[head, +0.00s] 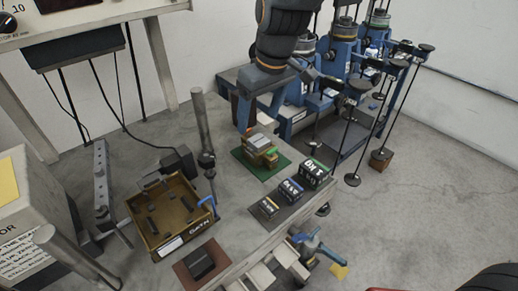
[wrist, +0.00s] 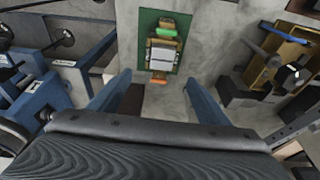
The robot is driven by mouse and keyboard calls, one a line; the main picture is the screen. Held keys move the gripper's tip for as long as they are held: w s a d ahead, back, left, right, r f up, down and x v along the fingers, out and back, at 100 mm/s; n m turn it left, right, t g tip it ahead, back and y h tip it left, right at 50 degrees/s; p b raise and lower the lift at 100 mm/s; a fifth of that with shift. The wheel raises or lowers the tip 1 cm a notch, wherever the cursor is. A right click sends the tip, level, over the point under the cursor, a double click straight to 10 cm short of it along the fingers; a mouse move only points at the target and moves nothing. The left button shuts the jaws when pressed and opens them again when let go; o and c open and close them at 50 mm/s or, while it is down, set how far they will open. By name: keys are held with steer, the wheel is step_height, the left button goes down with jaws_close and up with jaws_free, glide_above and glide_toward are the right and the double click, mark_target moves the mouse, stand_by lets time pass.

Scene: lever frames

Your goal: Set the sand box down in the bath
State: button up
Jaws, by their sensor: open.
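The bath (head: 185,238) is a shallow brown open tray with a lettered front wall, at the left of the bench in the head view; several dark bars lie inside it. A small box with wood-coloured sides and a pale grey top (head: 258,142), which looks like the sand box, sits on a green mat (head: 280,164). In the wrist view the box (wrist: 161,53) has a green piece and an orange piece at its ends. My gripper (wrist: 158,95) is open and empty, its two blue fingers apart, with the box ahead of the gap between them.
Several black labelled weights (head: 315,174) stand on a dark mat to the right. A grey post (head: 201,120) rises between the bath and the box. A dark block (head: 200,262) lies on a brown mat in front. Blue machines with levers (head: 345,80) stand behind.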

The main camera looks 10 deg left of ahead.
mark_target(260, 141)
steer(key=shift+f+b, duration=3.6)
steer(key=shift+f, duration=1.85)
steer(key=shift+c, duration=0.2)
steer(key=shift+a, duration=0.1)
steer(key=c, duration=1.2)
steer(key=shift+r+p, duration=3)
steer(key=shift+r, duration=0.85)
